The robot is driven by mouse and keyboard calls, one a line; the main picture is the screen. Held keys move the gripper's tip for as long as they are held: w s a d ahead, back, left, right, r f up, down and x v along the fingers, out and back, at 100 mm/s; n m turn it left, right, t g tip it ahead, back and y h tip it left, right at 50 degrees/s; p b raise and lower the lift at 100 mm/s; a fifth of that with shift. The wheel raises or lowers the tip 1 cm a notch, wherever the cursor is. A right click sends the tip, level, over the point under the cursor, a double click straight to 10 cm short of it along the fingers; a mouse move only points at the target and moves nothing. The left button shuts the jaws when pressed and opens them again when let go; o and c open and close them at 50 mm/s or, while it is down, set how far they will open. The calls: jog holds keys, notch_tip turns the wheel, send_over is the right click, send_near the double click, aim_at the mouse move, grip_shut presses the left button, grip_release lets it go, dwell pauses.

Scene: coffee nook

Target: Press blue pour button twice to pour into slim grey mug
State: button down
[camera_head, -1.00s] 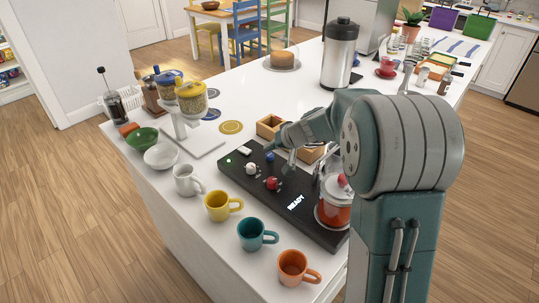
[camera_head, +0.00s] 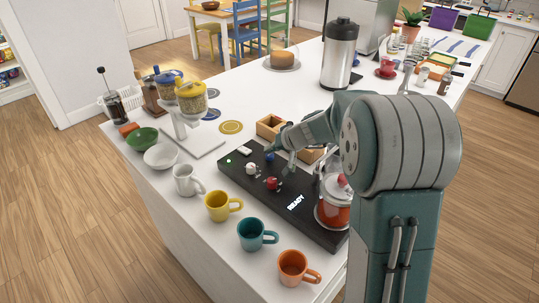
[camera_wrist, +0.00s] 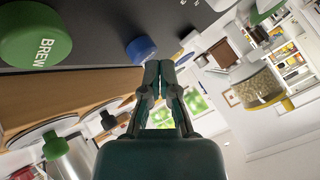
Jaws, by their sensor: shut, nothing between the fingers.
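The blue pour button (camera_head: 270,156) is on the black machine panel (camera_head: 222,180), left of my gripper (camera_head: 290,160). In the wrist view the blue button (camera_wrist: 140,48) is just beyond and slightly left of my fingertips (camera_wrist: 160,66). My fingers are shut and empty; whether they touch the button I cannot tell. A slim pale grey mug (camera_head: 187,180) stands upright on the counter, left of the machine. Its inside is too small to read. A green button marked BREW (camera_wrist: 36,38) shows in the wrist view.
White (camera_head: 251,168) and red (camera_head: 271,183) knobs sit near the blue button. A glass jug of red liquid (camera_head: 333,212) stands at the panel's right end. Yellow (camera_head: 218,206), teal (camera_head: 252,235) and orange (camera_head: 294,267) mugs line the counter's front edge. Wooden boxes (camera_head: 269,126) lie behind.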

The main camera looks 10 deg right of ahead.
aim_at(270, 156)
jog(key=shift+f, duration=0.85)
dwell(0.7)
jog(key=shift+r, duration=1.25)
jog(key=shift+r, duration=2.55)
